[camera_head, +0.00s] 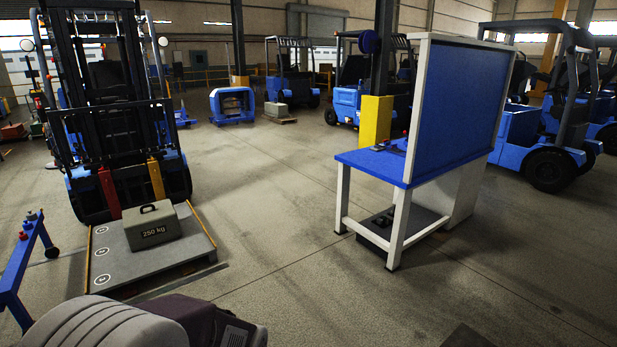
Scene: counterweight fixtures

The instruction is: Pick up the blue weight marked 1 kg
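I cannot make out a blue weight marked 1 kg; no such marking is readable. A grey block marked 250 kg (152,226) with a black handle sits on a grey platform (140,264). Parts of my own arm show at the bottom left, but no gripper fingers are in view.
A forklift (117,110) stands behind the platform. The blue stand (22,265) is at the left edge. A yellow-based post (375,122) rises behind the workbench. More forklifts (550,120) stand farther back. The floor (270,220) between platform and workbench is clear.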

